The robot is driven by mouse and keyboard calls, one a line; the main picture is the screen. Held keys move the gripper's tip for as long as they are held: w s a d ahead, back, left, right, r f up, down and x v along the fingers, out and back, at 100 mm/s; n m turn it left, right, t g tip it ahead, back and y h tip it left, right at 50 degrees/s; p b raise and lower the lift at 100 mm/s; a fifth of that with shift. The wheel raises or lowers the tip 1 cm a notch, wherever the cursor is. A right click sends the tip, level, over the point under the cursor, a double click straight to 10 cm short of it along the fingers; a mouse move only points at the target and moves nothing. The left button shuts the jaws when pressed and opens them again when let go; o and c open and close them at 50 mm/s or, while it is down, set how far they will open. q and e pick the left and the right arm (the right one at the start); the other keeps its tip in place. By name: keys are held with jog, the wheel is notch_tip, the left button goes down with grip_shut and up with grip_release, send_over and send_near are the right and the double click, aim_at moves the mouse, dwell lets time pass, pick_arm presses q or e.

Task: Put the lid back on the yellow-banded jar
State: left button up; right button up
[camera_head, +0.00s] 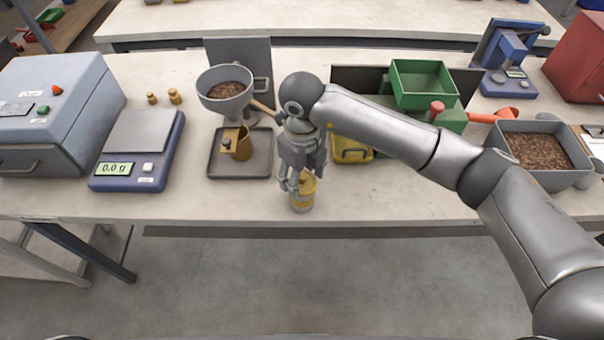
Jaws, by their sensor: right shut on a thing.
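The yellow-banded jar (301,204) stands upright near the front edge of the bench, just right of the dark tray. My right gripper (302,186) points down directly over it, its fingers at the jar's top. It is shut on a yellowish piece that appears to be the lid (308,181). The fingers partly hide this piece and the jar's upper part. I cannot tell whether the lid touches the rim or is just above it. My left gripper is not in view.
Left of the jar are a dark tray (225,176) under a pellet funnel (224,96), and a scale (136,150) reading 0.0 g. A grey bin of pellets (580,178) is at the right. The bench front right of the jar is clear.

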jog(key=o, duration=0.8)
jog(key=shift+o, duration=0.2)
jog(key=o, duration=0.4)
jog(key=shift+c, duration=0.2)
jog(key=shift+r, duration=0.1)
jog(key=shift+r+p, duration=1.6)
jog(key=shift+r, duration=1.8)
grip_shut()
